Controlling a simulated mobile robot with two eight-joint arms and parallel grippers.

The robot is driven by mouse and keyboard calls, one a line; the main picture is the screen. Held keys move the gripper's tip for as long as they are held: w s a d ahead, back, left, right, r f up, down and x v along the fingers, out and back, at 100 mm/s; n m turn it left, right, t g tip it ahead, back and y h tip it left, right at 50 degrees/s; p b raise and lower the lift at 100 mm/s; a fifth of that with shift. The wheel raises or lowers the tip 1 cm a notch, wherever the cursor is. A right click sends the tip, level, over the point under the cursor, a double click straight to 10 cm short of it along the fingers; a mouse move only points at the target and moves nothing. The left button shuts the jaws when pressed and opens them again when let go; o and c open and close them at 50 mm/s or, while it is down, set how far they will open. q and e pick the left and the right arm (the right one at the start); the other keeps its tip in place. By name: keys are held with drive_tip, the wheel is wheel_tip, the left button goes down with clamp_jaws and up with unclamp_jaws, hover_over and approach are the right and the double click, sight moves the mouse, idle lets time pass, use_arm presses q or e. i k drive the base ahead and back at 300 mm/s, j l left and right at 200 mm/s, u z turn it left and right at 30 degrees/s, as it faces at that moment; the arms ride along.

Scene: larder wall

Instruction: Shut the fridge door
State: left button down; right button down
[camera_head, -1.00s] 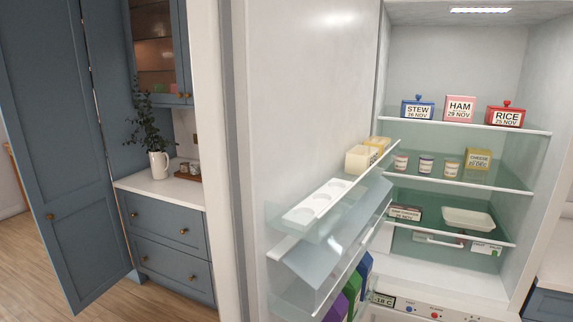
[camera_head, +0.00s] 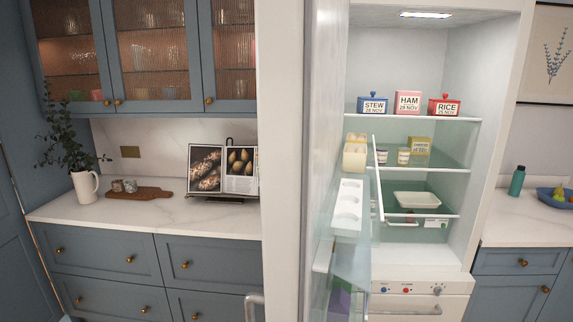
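The fridge door (camera_head: 323,60) stands open, hinged on the left side of the fridge (camera_head: 400,75) and seen nearly edge-on. Its inner face carries clear shelves with a white egg tray (camera_head: 348,205), yellowish cartons (camera_head: 355,150) and a purple carton (camera_head: 339,300). A pale curved bar (camera_head: 253,305), which looks like the door handle, shows at the bottom left of the door. Inside the fridge are blue, pink and red labelled boxes, small jars and a white tray (camera_head: 416,199). Neither of my grippers is in view.
Blue cabinets and a white counter (camera_head: 200,215) lie left of the door, with a plant in a white jug (camera_head: 86,185), a board (camera_head: 140,194) and an open book (camera_head: 222,170). On the right counter are a green bottle (camera_head: 517,180) and a blue fruit bowl (camera_head: 556,193).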

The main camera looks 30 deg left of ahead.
sight(329, 194)
drive_tip(key=j, duration=1.9)
drive_tip(key=z, duration=0.05)
